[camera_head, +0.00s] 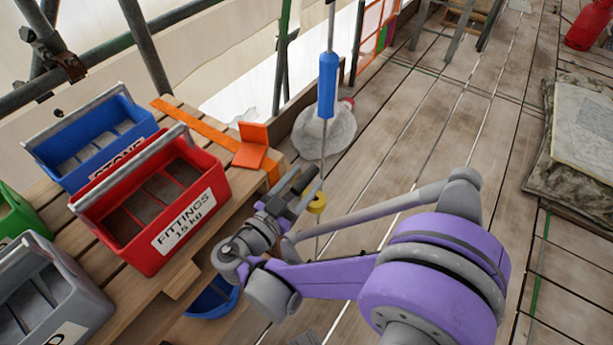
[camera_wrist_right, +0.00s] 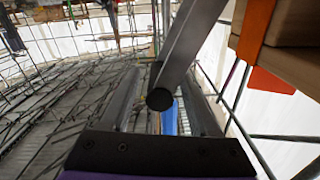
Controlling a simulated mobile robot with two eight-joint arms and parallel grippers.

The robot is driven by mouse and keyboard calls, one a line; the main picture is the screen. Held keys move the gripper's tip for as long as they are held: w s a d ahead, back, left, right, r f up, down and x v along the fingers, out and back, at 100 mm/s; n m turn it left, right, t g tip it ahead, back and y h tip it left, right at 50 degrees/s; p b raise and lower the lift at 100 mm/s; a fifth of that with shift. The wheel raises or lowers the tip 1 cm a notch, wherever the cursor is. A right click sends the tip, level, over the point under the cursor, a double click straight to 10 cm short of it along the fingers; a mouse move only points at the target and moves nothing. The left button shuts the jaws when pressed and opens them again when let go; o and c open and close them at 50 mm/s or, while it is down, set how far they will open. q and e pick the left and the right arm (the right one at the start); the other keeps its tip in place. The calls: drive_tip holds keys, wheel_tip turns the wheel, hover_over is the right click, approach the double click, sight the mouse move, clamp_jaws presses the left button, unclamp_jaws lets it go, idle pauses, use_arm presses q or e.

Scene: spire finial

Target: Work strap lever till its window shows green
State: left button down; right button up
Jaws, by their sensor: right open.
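An orange strap (camera_head: 195,125) runs across the wooden pallet top to its right edge, and an orange folded plate (camera_head: 252,144) stands beside it. The strap also shows in the right wrist view (camera_wrist_right: 257,32), at the wood's edge. My right gripper (camera_head: 309,184) is open just off that edge, right of the strap. In the wrist view, a grey bar with a dark round end (camera_wrist_right: 160,99) reaches down between the fingers (camera_wrist_right: 158,82); I cannot tell whether it is the lever or whether they touch. I cannot make out a window or its colour. My left gripper is out of view.
Red (camera_head: 120,222), blue (camera_head: 68,158) and grey (camera_head: 32,305) totes stand on the pallet. A blue cylinder (camera_head: 327,85) hangs on a line, with a yellow piece (camera_head: 317,203) below, close to my right gripper. A pale sack (camera_head: 325,130) sits behind.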

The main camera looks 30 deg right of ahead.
drive_tip(key=v, duration=0.9)
drive_tip(key=shift+a, duration=0.2)
drive_tip(key=shift+s, duration=0.1)
drive_tip(key=s+d+f+n+g+y, duration=0.4)
drive_tip(key=s+d+f+n+y, duration=0.25)
drive_tip(key=f+n+y, duration=0.35)
drive_tip(key=s+a+f+n+t+y, duration=0.1)
drive_tip(key=s+a+n+t+y, duration=0.1)
drive_tip(key=s+a+n+y, duration=0.25)
drive_tip(key=w+r+y+p, duration=0.2)
drive_tip(key=w+r+p, duration=0.1)
drive_tip(key=r+p, duration=0.9)
drive_tip(key=shift+w+r+t, duration=0.3)
drive_tip(key=shift+r, duration=0.4)
